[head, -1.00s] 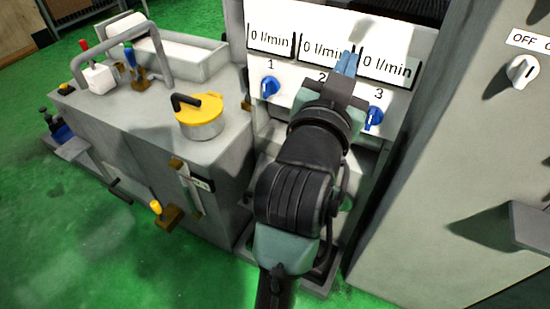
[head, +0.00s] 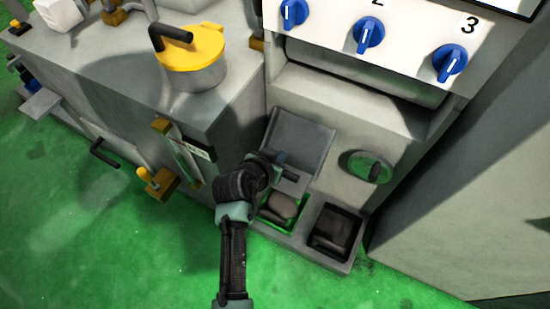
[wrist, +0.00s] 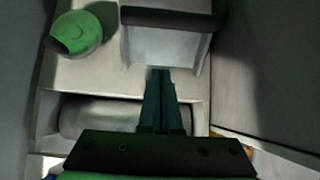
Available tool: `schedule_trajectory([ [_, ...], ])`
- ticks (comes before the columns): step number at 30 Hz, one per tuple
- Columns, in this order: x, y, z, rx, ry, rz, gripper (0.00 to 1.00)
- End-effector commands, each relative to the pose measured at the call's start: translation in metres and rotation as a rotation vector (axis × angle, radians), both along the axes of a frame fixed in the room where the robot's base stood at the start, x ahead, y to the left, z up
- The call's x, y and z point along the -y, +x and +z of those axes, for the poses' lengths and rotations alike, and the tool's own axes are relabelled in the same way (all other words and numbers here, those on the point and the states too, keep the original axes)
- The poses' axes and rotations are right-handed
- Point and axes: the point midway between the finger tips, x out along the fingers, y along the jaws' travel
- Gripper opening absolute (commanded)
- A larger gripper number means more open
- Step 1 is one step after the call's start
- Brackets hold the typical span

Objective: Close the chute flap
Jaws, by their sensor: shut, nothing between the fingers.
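The grey chute (head: 303,137) slopes down the front of the machine, above two small bins. A small grey plate with a dark bar, which looks like the flap (head: 292,184), is at its lower end, partly behind my wrist; how far it stands open I cannot tell. My gripper (head: 281,157) is over the chute, mostly hidden by my own wrist. In the wrist view my gripper (wrist: 160,72) is shut and empty, its tips at the edge of the chute (wrist: 165,47). A dark bar (wrist: 172,18) crosses the chute's far end there. Contact cannot be told.
A green knob (head: 370,167) sits right of the chute. One bin (head: 265,222) holds a grey lump; the other bin (head: 335,232) is dark. Blue knobs (head: 368,33) line the panel above. A yellow-lidded pot (head: 190,55) and yellow-handled lever (head: 157,180) are left.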

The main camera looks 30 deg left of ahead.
Motion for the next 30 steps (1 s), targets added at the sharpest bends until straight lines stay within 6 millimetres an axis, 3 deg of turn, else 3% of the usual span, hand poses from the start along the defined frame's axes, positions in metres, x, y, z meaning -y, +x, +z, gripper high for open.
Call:
schedule_trajectory([
  [9,0.001,0.047,-0.043,0.000,0.003,-0.001,0.00],
  [18,0.000,0.015,-0.058,0.000,0.000,0.004,0.00],
  [30,0.000,0.011,-0.059,0.001,0.002,0.002,0.00],
])
